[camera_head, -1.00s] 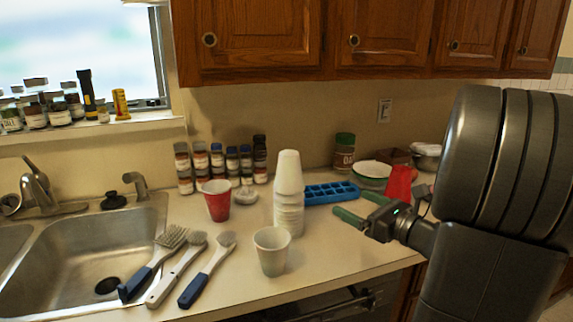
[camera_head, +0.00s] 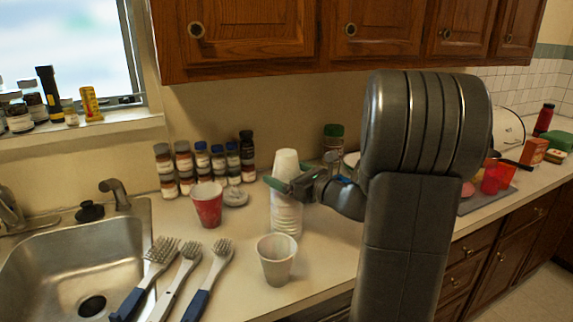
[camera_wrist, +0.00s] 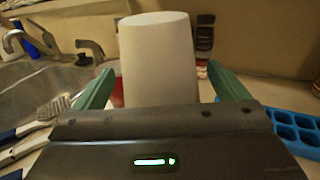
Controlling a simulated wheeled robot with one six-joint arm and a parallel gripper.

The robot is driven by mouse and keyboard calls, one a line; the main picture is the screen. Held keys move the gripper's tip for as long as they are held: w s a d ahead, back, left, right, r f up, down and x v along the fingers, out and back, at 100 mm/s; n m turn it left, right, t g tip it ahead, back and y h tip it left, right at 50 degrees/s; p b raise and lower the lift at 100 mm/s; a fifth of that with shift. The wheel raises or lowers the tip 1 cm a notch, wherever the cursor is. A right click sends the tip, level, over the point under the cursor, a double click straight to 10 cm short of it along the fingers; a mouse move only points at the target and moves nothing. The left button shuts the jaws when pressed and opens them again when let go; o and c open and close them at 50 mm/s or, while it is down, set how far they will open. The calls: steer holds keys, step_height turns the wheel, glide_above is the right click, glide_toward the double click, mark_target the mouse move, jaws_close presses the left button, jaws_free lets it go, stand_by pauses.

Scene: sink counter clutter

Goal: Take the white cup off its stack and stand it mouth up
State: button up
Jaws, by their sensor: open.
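The white cup (camera_head: 286,161) sits upside down, narrow base up, on top of a stack of white cups (camera_head: 286,217) on the counter. The wrist view shows the gripper (camera_wrist: 164,82) with a finger on each side of the cup and a gap at the right finger. The cup's lower part is hidden by the gripper body.
A pale cup (camera_head: 276,260) stands mouth up in front of the stack, and a red cup (camera_head: 207,204) to its left. Several brushes (camera_head: 190,272) lie by the sink (camera_head: 60,262). Spice jars (camera_head: 202,166) stand behind. A blue ice tray (camera_wrist: 296,130) is at right.

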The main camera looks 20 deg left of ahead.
mark_target(287, 153)
steer(key=shift+a, duration=0.25)
steer(key=c, duration=1)
steer(key=shift+c, duration=0.2)
step_height(287, 153, up, 11)
steer(key=shift+f+p, duration=0.15)
steer(key=shift+p, duration=0.6)
step_height(287, 153, up, 8)
steer(key=p, duration=0.6)
steer(key=shift+p, duration=0.4)
steer(key=shift+w+f, duration=0.1)
steer(key=shift+f, duration=0.05)
